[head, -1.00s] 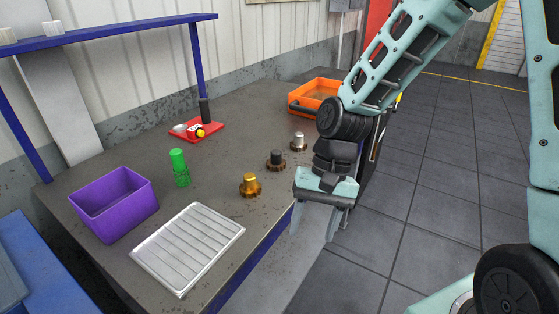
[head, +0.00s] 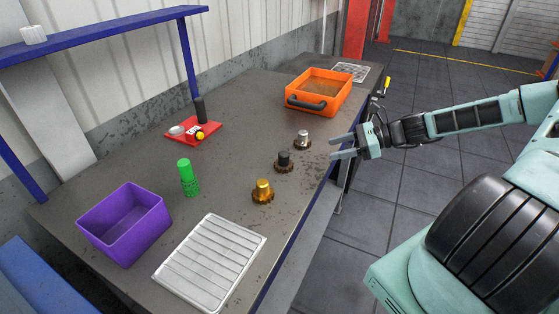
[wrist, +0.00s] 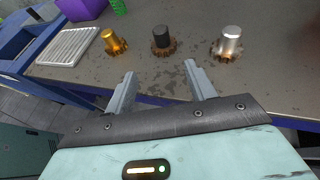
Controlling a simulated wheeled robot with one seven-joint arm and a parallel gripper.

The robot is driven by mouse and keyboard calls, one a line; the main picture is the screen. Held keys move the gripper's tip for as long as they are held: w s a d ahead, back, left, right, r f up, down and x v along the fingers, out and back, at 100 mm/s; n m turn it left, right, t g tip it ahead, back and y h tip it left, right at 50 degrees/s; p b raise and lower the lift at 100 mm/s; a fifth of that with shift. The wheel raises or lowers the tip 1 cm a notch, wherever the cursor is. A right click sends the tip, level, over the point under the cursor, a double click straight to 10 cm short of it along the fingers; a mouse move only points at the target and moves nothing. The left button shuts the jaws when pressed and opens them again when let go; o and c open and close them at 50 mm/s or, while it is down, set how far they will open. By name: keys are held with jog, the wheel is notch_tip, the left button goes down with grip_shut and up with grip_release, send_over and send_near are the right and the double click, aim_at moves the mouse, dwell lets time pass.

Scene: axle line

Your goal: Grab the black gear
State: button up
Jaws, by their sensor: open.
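The black gear (head: 284,161) stands upright on the grey table near its right edge, between the gold gear (head: 263,191) and the silver gear (head: 302,141). It has a dark hub on a brown toothed base. In the wrist view the black gear (wrist: 163,41) is ahead of my fingers, roughly centred between them, with a gap. The gold gear (wrist: 113,41) is left of it and the silver gear (wrist: 229,44) right. My gripper (head: 336,148) is open and empty at the table edge, its fingers pointing toward the table; it also shows in the wrist view (wrist: 161,78).
An orange crate (head: 296,104) stands at the back, with a red tray (head: 211,138) of small items further left. A green part (head: 188,181), a purple bin (head: 82,220) and a ribbed white tray (head: 257,243) are nearer. Bare table lies left of the gears.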

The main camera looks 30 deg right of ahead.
jog(key=p, duration=0.3)
send_near(283, 158)
jog(key=w+a+f, duration=0.3)
jog(key=shift+w+f, duration=0.25)
jog(key=shift+f, duration=0.05)
jog(key=p+x, duration=0.2)
jog(key=x, duration=0.2)
jog(key=shift+w+r+p, duration=0.3)
jog(key=shift+p, duration=0.1)
jog(key=shift+w+a+f, duration=0.25)
jog(key=shift+a+f, duration=0.05)
jog(key=shift+f, duration=0.05)
grip_shut()
